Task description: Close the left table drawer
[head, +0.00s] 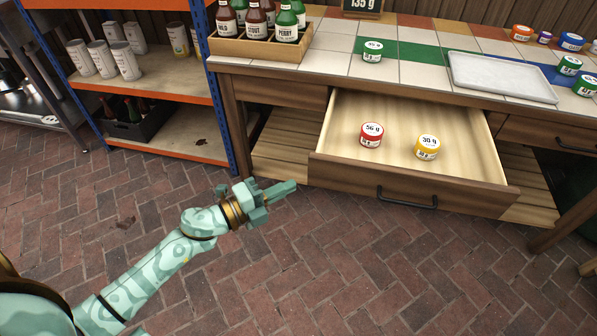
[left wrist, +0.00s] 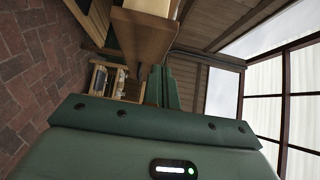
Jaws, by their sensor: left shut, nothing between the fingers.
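The left table drawer (head: 335,165) is pulled well out of the tiled table (head: 330,62). Its wooden front has a dark bar handle (head: 407,199). My left gripper (head: 284,189) is shut and empty, just left of and slightly below the drawer front's left end, with a small gap apparent. In the left wrist view the shut fingers (left wrist: 163,88) point towards wooden furniture. My right gripper is not in view.
A bottle crate (head: 262,48), a green-banded weight (head: 373,52) and a pale tray (head: 502,76) stand on the tabletop. A blue and orange shelf (head: 165,85) with cans is at left. The brick floor (head: 330,265) before the drawer is clear.

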